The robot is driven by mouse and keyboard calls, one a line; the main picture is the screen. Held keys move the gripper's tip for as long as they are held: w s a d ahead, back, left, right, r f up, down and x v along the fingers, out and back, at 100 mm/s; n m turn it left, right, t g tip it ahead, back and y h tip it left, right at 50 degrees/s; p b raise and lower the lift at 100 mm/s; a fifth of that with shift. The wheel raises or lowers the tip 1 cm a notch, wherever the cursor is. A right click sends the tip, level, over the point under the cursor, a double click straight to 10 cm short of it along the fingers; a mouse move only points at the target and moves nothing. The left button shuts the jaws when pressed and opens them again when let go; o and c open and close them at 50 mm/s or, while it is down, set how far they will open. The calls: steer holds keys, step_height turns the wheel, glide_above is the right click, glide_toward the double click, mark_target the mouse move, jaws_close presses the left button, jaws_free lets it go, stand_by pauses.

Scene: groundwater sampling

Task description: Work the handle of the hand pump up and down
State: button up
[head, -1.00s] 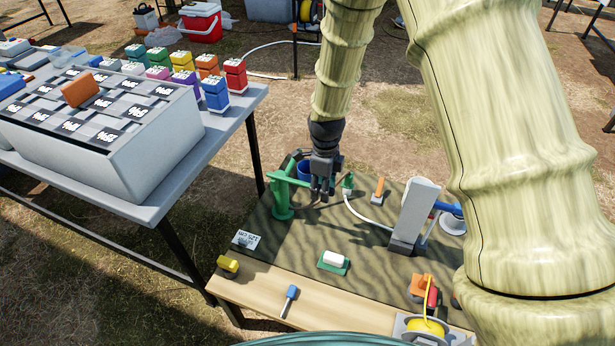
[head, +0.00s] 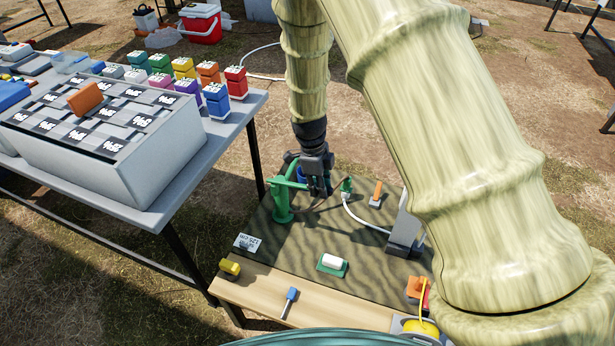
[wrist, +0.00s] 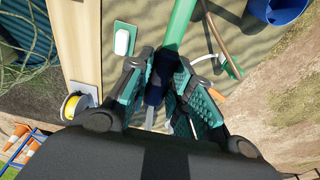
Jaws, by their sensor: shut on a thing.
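The green hand pump (head: 283,204) stands upright near the far left corner of the dark mat on the bench. Its green handle bar runs right toward my gripper (head: 318,190). In the wrist view the green handle (wrist: 180,25) comes down from the top and its dark grip (wrist: 155,88) lies between my fingers. My gripper (wrist: 163,75) is shut on this grip. The fingers hide part of the grip, and the head view does not show the contact clearly.
A blue bucket (wrist: 277,10) is close beside the pump. A white hose (head: 362,217), an orange-topped piece (head: 377,192) and a white block on a green pad (head: 332,262) are on the mat. A grey table (head: 150,212) with a large box is at left.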

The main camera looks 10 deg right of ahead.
steer(key=shift+w+a+r+g+h+p, duration=0.25)
steer(key=shift+a+r+h+p, duration=0.15)
steer(key=shift+r+p, duration=0.25)
steer(key=shift+w+a+r+g+h+p, duration=0.3)
steer(key=shift+r+h+p, duration=0.1)
steer(key=shift+r+p, duration=0.2)
steer(key=shift+w+a+r+g+h+p, duration=0.15)
steer(key=shift+a+r+g+h+p, duration=0.2)
steer(key=shift+r, duration=0.2)
steer(key=shift+w+a+r+g+h+p, duration=0.15)
steer(key=shift+a+r+g+h, duration=0.05)
steer(key=shift+r+h, duration=0.3)
steer(key=shift+w+a+r+g+h, duration=0.2)
steer(key=shift+r+h, duration=0.15)
steer(key=shift+r, duration=0.15)
steer(key=shift+w+a+r+g+h, duration=0.1)
steer(key=shift+r+g+h, duration=0.15)
steer(key=shift+r, duration=0.2)
steer(key=shift+d+r, duration=0.1)
steer(key=shift+r, duration=0.15)
